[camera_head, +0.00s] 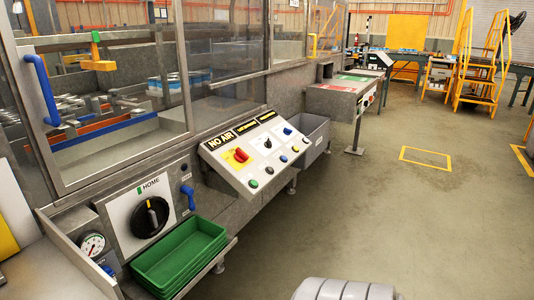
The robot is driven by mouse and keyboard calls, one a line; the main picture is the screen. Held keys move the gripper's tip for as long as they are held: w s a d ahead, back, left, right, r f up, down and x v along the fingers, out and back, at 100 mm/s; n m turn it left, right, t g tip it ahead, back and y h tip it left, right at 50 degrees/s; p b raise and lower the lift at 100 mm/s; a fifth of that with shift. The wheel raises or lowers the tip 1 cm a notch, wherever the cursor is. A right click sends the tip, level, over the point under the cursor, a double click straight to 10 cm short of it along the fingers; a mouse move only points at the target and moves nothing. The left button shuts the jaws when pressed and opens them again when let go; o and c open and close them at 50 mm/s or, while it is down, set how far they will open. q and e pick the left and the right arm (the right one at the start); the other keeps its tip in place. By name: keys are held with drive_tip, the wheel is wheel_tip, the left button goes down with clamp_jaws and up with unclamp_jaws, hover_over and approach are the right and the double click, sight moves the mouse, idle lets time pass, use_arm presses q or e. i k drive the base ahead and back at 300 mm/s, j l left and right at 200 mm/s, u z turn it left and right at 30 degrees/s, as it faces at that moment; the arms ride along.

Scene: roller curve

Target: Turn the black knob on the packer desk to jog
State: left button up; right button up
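A sloped console (225,170) with a pale top stands along the machine at the centre. On it is a small black knob (267,143) on a white plate, between a red knob (240,155) on yellow and a blue knob (288,131). The small knob's position lettering is too small to read. A larger black dial (151,217) sits on a white plate marked HOME on the machine front at the lower left. I cannot tell from lettering which unit is the packer desk. Neither gripper shows.
Several round buttons line the console's front edge. Green trays (180,252) are stacked below the large dial, beside a gauge (93,245). A grey bin (308,140) stands right of the console. Another desk (335,100) stands farther back. The floor (400,210) at right is clear.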

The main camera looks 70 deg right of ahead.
sight(268, 145)
drive_tip(key=z, duration=2.05)
drive_tip(key=i, duration=0.15)
